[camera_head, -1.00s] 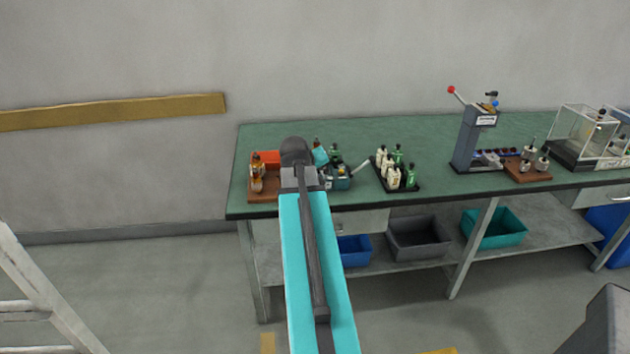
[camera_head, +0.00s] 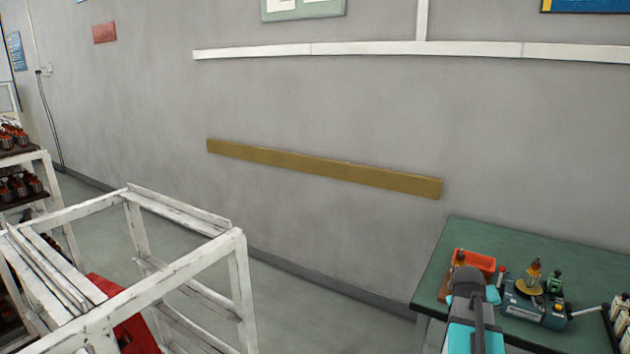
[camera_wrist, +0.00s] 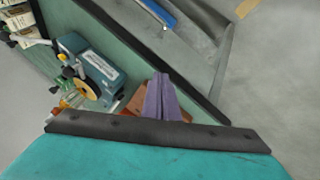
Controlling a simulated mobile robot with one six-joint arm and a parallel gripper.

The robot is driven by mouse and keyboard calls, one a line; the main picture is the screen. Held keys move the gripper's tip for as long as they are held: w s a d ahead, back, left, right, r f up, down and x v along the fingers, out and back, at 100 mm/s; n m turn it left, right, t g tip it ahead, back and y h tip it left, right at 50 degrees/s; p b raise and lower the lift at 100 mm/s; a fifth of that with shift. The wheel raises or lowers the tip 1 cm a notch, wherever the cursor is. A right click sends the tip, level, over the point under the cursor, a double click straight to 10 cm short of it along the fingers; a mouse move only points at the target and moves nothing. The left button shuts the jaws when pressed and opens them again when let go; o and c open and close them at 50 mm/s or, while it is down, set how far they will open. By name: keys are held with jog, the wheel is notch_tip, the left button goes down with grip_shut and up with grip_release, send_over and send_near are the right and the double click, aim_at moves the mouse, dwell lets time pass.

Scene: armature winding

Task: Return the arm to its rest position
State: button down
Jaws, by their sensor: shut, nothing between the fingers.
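My gripper (camera_wrist: 162,98) shows in the wrist view as two dark purple-grey fingers pressed together, with nothing between them. It hangs over the corner of the green bench, in front of a brown-orange thing that it partly hides. In the head view my teal arm with its dark grey joint stands at the bottom right, at the bench's left end; the fingers cannot be made out there. The teal winding machine (camera_head: 535,305) is to the right of the arm, apart from it; it also shows in the wrist view (camera_wrist: 92,72).
The green bench (camera_head: 465,235) stands at the right, with an orange tray (camera_head: 475,262) on it. White bottles (camera_head: 620,318) are at the right edge. A white rack (camera_head: 240,270) and a red object (camera_head: 125,318) are at the left. The floor between rack and bench is clear.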

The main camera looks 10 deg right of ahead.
jog(key=s+a+f+n+g+y, duration=0.2)
jog(key=a+f+n+g+y, duration=0.15)
jog(key=a+f, duration=2.3)
jog(key=s+a+f+g+y, duration=0.1)
jog(key=s+a+f, duration=0.4)
jog(key=s, duration=0.3)
jog(key=s+a+f+g, duration=0.2)
jog(key=s+a+f, duration=0.3)
jog(key=s+a, duration=0.3)
jog(key=s+a+f+g+y, duration=0.1)
jog(key=s+a+f, duration=0.4)
jog(key=s, duration=0.4)
jog(key=shift+a+g+y, duration=0.35)
jog(key=shift+a, duration=0.4)
